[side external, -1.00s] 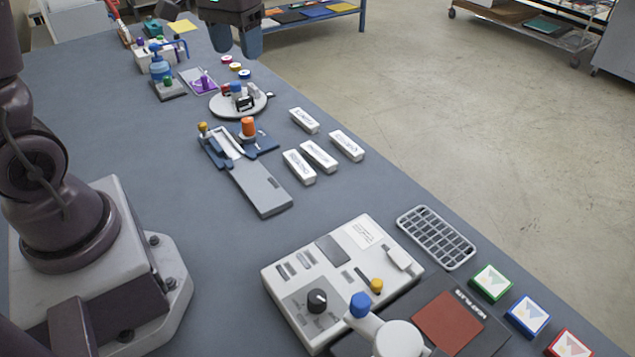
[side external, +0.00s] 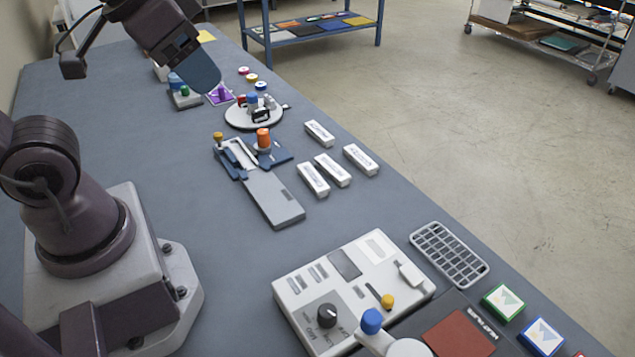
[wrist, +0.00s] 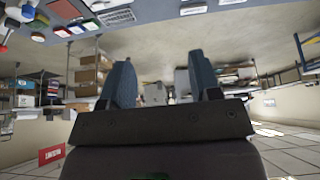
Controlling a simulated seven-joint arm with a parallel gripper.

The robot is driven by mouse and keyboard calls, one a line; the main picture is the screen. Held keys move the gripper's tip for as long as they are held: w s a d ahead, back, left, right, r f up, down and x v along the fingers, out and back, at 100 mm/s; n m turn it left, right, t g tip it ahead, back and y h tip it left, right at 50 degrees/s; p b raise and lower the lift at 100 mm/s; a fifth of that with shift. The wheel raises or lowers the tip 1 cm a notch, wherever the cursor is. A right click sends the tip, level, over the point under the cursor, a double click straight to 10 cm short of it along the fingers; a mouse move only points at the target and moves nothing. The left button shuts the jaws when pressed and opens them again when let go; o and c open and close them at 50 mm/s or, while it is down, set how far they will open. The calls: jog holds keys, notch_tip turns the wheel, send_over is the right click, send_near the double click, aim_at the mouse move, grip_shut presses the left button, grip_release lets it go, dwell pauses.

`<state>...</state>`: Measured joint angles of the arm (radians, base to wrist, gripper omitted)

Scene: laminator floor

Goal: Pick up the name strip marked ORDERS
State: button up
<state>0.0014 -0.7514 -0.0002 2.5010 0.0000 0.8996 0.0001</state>
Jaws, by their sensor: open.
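Several white name strips lie on the blue-grey bench: one at the back (side external: 319,133), one at the right (side external: 360,160), one in the middle (side external: 332,170) and one at the left (side external: 313,179). Their dark lettering is too small for me to tell which reads ORDERS. My gripper (side external: 207,82) is in the air at the upper left of the side view, apart from the strips, its blue fingers tilted down to the right. In the wrist view my gripper (wrist: 162,88) has its two fingers spread with nothing between them.
A blue-grey fixture with an orange knob (side external: 263,139) stands left of the strips, and a round stand of stamps (side external: 240,118) behind them. A white control box (side external: 345,280) and a grey grid tray (side external: 450,254) are nearer the camera. Bare bench lies between strips and tray.

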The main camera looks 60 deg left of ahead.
dwell(0.4)
jog(key=shift+c, duration=1)
